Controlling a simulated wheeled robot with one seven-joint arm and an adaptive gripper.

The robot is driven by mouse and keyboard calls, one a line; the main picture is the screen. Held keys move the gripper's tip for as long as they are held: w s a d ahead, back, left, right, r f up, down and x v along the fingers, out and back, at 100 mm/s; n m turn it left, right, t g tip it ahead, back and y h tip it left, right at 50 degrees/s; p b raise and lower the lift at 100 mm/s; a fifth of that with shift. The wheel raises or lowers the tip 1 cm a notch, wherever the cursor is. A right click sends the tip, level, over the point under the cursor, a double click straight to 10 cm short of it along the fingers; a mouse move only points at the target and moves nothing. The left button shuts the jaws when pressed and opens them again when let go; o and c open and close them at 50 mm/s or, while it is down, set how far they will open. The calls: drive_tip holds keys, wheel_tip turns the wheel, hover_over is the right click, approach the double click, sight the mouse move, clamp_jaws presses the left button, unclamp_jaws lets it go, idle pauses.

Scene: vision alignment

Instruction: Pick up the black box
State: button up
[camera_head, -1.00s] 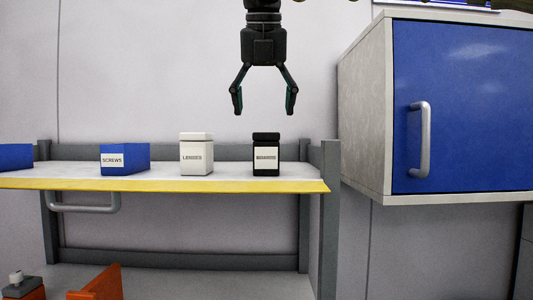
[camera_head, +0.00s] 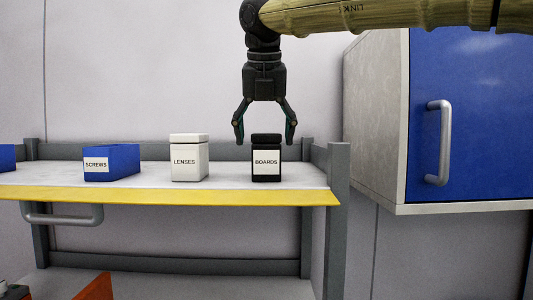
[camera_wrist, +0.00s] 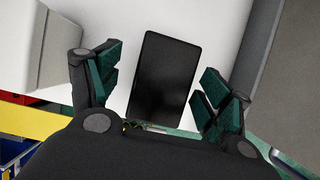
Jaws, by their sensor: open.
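The black box (camera_head: 266,172), with a white label reading BOARDS, stands upright on the shelf near its right end. My gripper (camera_head: 265,141) is open and points straight down over it, with the fingertips on either side of the box's lid. In the wrist view the dark top of the black box (camera_wrist: 165,75) lies between the two open green-padded fingers (camera_wrist: 160,95), slightly turned relative to them. Gaps show on both sides, so the fingers look apart from the box. The box's lower part is hidden in the wrist view.
A white LENSES box (camera_head: 189,162) stands just left of the black box. A blue SCREWS bin (camera_head: 112,163) is farther left. The shelf (camera_head: 230,178) has a yellow front edge and a grey post (camera_head: 337,200) at right. A blue-doored cabinet (camera_head: 470,110) hangs at right.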

drive_tip(key=shift+w+d+f+p, duration=0.1)
drive_tip(key=shift+d+f+p, duration=0.05)
drive_tip(key=shift+f+p, duration=0.2)
drive_tip(key=p+x, duration=0.1)
drive_tip(key=x, duration=0.2)
drive_tip(key=shift+w+d, duration=0.1)
drive_tip(key=shift+f, duration=0.3)
drive_tip(key=shift+f, duration=0.3)
drive_tip(key=c, duration=1)
